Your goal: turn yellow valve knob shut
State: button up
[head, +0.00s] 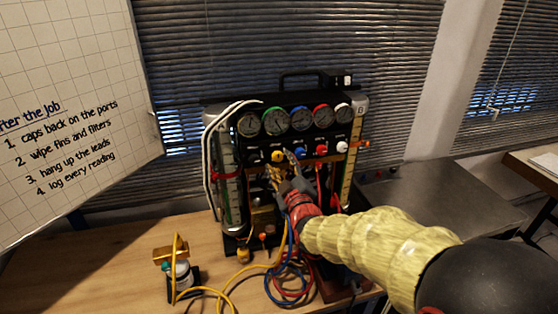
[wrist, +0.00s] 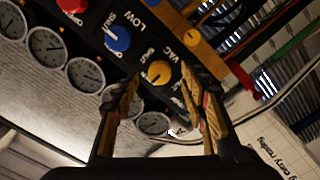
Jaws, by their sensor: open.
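The yellow valve knob (head: 277,156) sits on the black front panel of the gauge rig (head: 262,103), below the row of gauges. In the wrist view, the yellow knob (wrist: 158,72) lies between my two open fingertips, near the VAC label. My gripper (head: 283,168) is just in front of and below the knob in the head view. In the wrist view, my gripper (wrist: 160,88) is open, with one finger on each side of the knob. I cannot tell whether either finger touches it.
The blue knob (wrist: 117,38) is close beside the yellow one, with a red knob (head: 321,149) and a white knob (head: 342,147) farther right. Coiled hoses (head: 290,280) lie on the wooden bench (head: 110,262). A whiteboard (head: 75,110) stands at left.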

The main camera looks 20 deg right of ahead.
aim_at(278, 158)
jog(key=shift+w, duration=1.5)
jog(key=shift+c, duration=0.5)
grip_shut()
